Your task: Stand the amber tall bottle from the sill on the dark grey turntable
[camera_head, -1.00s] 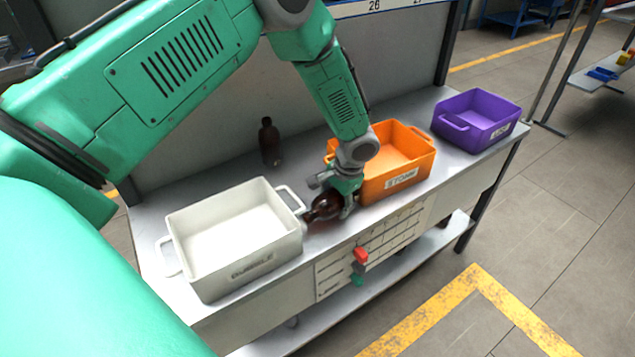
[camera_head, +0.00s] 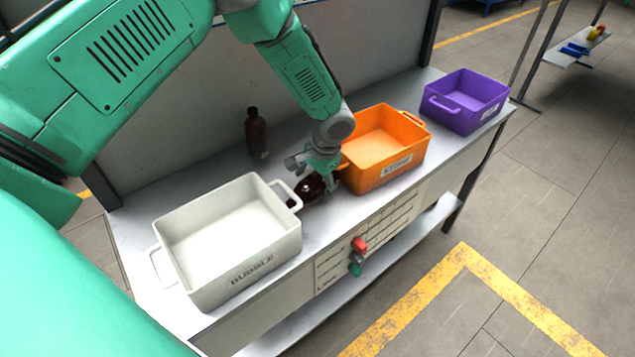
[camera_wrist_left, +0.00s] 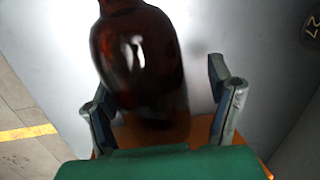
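An amber bottle (camera_head: 310,187) is on the grey bench between the white and orange bins, partly hidden by my left gripper (camera_head: 318,170). I cannot tell in the head view whether it stands or lies. In the left wrist view the amber bottle (camera_wrist_left: 142,60) is large and glossy, between the two spread fingers of my left gripper (camera_wrist_left: 162,105). A gap shows on its right side; contact on its left is unclear. A second amber bottle (camera_head: 257,135), tall and dark, stands upright near the back panel. No dark grey turntable is distinguishable. My right gripper is out of view.
A white bin (camera_head: 220,271) is left of the gripper. An orange bin (camera_head: 386,176) is close on its right, with a purple bin (camera_head: 463,117) beyond. Red and green knobs (camera_head: 357,256) project from the bench front. Bench around the back bottle is clear.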

